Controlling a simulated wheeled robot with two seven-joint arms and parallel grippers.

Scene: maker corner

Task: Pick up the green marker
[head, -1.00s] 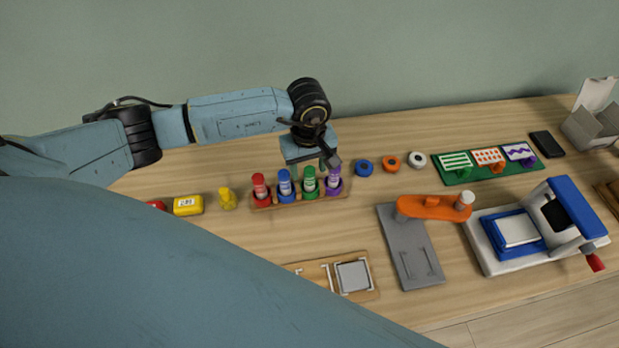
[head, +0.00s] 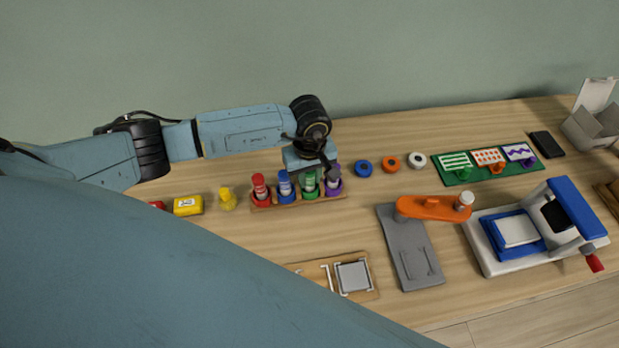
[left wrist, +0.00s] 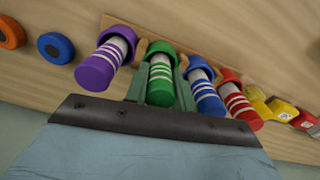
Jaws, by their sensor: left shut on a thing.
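The green marker (head: 309,186) stands in a wooden rack (head: 263,203) with a red marker (head: 260,186), a blue marker (head: 285,187) and a purple marker (head: 333,180). My left gripper (head: 311,177) reaches down over it from behind. In the left wrist view the green marker (left wrist: 160,85) lies between the two fingers of my left gripper (left wrist: 161,84), which are shut on it. The marker's lower end still sits in the rack. The purple marker (left wrist: 106,60) and blue marker (left wrist: 206,94) stand close on either side. My right gripper is not in view.
Blue, orange and white rings (head: 390,163) lie right of the rack. A yellow duck (head: 227,198) and a yellow box (head: 188,205) are to its left. A grey plate with an orange arm (head: 430,207) and a blue-white press (head: 535,230) stand at the right.

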